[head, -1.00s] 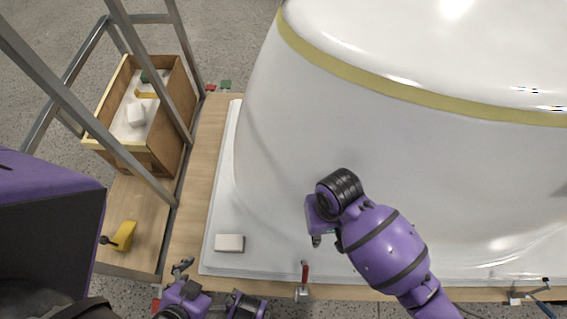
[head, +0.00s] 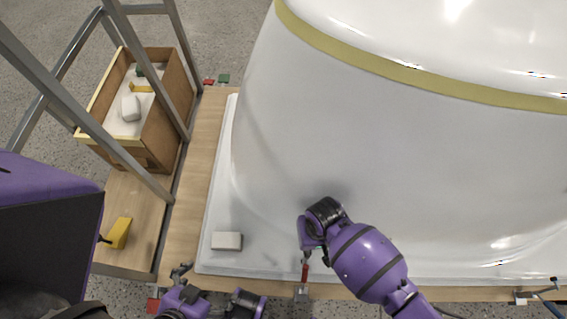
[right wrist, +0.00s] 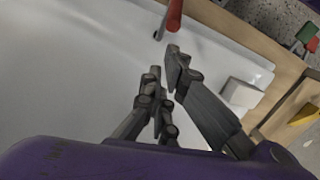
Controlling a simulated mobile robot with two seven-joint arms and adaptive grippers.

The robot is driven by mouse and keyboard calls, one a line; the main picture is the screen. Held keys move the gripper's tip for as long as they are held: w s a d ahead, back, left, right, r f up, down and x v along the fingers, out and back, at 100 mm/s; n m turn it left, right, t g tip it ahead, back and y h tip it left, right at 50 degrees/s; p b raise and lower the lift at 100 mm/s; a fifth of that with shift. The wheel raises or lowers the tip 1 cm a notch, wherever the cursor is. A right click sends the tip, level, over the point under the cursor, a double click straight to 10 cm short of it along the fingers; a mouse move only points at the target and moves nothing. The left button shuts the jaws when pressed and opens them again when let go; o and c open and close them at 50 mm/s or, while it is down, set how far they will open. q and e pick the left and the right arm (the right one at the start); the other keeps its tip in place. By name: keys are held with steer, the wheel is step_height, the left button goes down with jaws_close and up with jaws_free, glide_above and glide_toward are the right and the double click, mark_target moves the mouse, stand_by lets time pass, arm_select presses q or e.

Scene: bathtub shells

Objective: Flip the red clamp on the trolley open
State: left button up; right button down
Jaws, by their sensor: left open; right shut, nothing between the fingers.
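The red clamp (head: 305,271) sits on the front edge of the trolley (head: 187,215), with its red handle pointing toward the tub and its metal base on the wooden rim. In the right wrist view the red handle (right wrist: 175,14) is at the top, just beyond the fingertips. My right gripper (right wrist: 165,60) is shut and empty, close to the handle; contact cannot be told. In the head view its fingers are mostly hidden under the purple wrist. My left gripper (head: 181,270) is open and empty at the trolley's front left corner, apart from the clamp.
The large white tub shell (head: 380,150) fills the trolley. A white block (head: 227,241) lies on its flange, left of the clamp. A wooden box (head: 172,110) and a yellow tool (head: 119,233) stand on the left shelf. Another clamp (head: 535,294) is at far right.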

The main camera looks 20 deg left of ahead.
mark_target(305, 270)
steer(key=f, duration=0.3)
steer(key=f+b, duration=0.1)
steer(key=f, duration=0.1)
steer(key=shift+s+a+f, duration=0.1)
steer(key=shift+s+a, duration=0.05)
steer(key=shift+s, duration=0.1)
